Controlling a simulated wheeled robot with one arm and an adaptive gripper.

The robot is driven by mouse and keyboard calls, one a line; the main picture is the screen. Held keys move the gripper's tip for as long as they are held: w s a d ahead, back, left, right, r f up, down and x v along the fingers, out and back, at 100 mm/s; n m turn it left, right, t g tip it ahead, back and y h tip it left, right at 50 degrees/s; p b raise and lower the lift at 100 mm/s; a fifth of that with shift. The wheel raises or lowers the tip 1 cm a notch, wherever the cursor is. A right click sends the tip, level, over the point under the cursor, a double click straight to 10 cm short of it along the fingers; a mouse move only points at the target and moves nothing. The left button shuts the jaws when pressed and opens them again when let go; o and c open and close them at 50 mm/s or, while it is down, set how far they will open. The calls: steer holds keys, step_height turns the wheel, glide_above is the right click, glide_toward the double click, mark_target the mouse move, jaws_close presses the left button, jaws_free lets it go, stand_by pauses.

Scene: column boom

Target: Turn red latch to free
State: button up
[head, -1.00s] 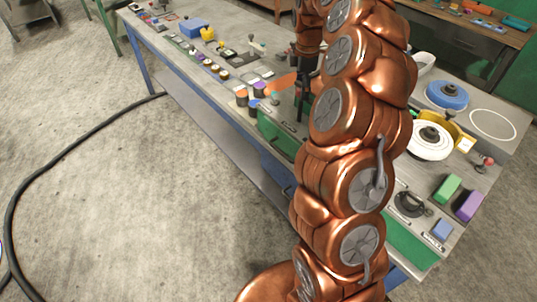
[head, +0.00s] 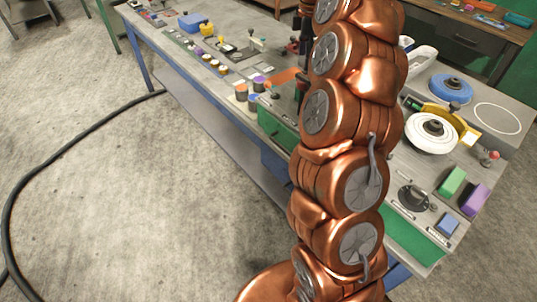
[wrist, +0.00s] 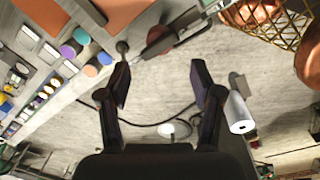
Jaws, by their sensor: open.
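In the head view my copper arm covers the middle of the bench, and this fitting cannot be made out clearly. A red-knobbed lever (head: 492,156) stands at the bench's right side.
Orange and purple-topped cylinders (head: 259,84) stand left of my arm; similar ones show in the wrist view (wrist: 72,49). A wire basket (wrist: 268,22) is at upper right there, and a white cylinder (wrist: 239,112) lies right of the fingers. A white round dish (head: 431,132) is right of my arm.

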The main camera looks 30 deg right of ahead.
steer(key=s+a+f+m+b, duration=0.1)
steer(key=s+a+b, duration=0.1)
steer(key=s+a, duration=0.35)
steer(key=s+a+f+m+b, duration=0.2)
steer(key=a, duration=0.7)
steer(key=s+a+f+m+b, duration=0.1)
steer(key=s+a+f+m, duration=0.1)
steer(key=s, duration=0.4)
steer(key=s+a+f+m+g+b, duration=0.1)
steer(key=s+a+f+b, duration=0.1)
steer(key=s+a, duration=0.3)
steer(key=shift+s+f+m, duration=0.4)
steer(key=shift+s+f, duration=0.5)
steer(key=shift+s, duration=0.05)
steer(key=s+a+f+m, duration=0.1)
steer(key=s+f+m, duration=0.1)
steer(key=s, duration=0.3)
steer(key=s+f+m+g, duration=0.1)
steer(key=s+f+m, duration=0.1)
steer(key=s, duration=0.4)
steer(key=s+a+f+m, duration=0.1)
steer(key=s+f+m, duration=0.2)
steer(key=s, duration=0.3)
steer(key=shift+a+f, duration=0.35)
steer(key=shift+c, duration=0.3)
